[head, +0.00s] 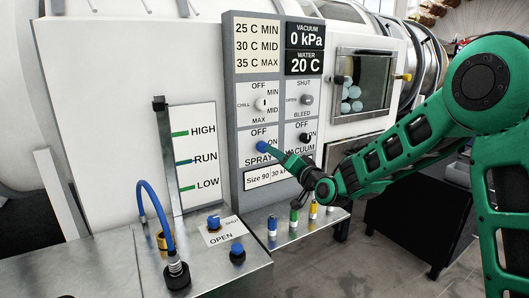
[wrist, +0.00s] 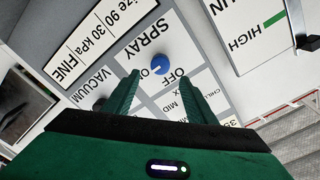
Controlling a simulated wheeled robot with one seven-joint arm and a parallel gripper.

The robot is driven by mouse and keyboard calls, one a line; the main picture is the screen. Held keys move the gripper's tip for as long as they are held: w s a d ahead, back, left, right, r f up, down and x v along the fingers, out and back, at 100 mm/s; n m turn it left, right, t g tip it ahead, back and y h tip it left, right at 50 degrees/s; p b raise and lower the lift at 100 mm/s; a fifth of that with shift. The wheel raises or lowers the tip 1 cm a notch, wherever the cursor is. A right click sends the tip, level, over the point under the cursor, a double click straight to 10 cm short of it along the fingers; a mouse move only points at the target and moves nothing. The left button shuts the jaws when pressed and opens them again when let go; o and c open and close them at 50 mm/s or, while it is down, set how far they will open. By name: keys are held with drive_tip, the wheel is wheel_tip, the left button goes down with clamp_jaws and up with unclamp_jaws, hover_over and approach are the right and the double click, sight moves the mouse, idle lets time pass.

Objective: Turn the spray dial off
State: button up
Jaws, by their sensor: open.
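The blue spray dial (head: 262,147) is on the grey control panel, between the words OFF and SPRAY. It also shows in the wrist view (wrist: 161,61), upside down, with a small white mark on its face. I cannot tell exactly which setting the mark points to. My gripper (head: 276,153) is close in front of the panel, just right of the dial in the head view. In the wrist view, my gripper (wrist: 157,78) is open and empty. Its two fingers reach towards either side of the dial, and I cannot tell whether they touch it.
A black vacuum dial (head: 304,138) is right of the spray dial. A white chill dial (head: 261,104) and a grey one (head: 306,100) are above. Blue valves (head: 237,252) and a blue hose (head: 152,198) stand on the metal shelf (head: 100,262) below.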

sight(262, 146)
drive_tip(key=x, duration=0.8)
drive_tip(key=shift+w, duration=0.25)
drive_tip(key=shift+a, duration=0.1)
